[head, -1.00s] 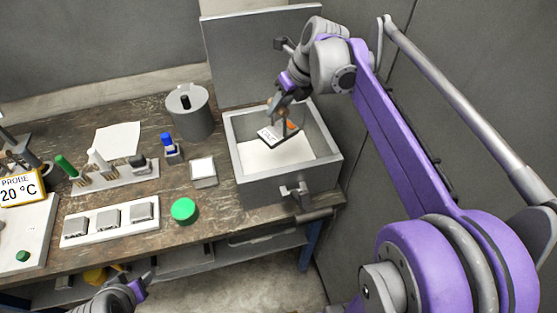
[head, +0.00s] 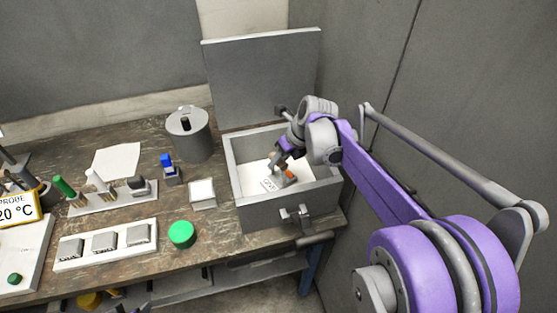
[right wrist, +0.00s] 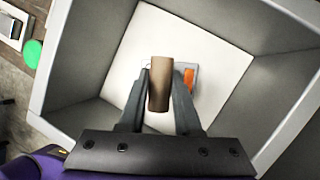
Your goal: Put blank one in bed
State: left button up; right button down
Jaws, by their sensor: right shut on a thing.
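My right gripper (head: 281,166) is inside the open grey box (head: 290,216), low over its white floor (head: 252,175). It is shut on a piece with a brown upright handle (right wrist: 159,84), a pale labelled plate (head: 269,185) and an orange part (right wrist: 189,79). The label is too small to read surely. The right wrist view shows the handle between both fingers and the plate below, over the white floor. I cannot tell whether the plate touches the floor. Only a sliver of my left gripper (head: 143,308) shows at the bottom edge.
The box's grey lid (head: 265,80) stands open behind. Left of the box are a grey canister (head: 189,138), a small white-topped block (head: 202,193) and a green round cap (head: 182,234). A white strip (head: 105,251) carries grey blocks. A wall is close on the right.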

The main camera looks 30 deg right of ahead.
jog(key=c, duration=0.6)
grip_release()
jog(key=v, duration=1.2)
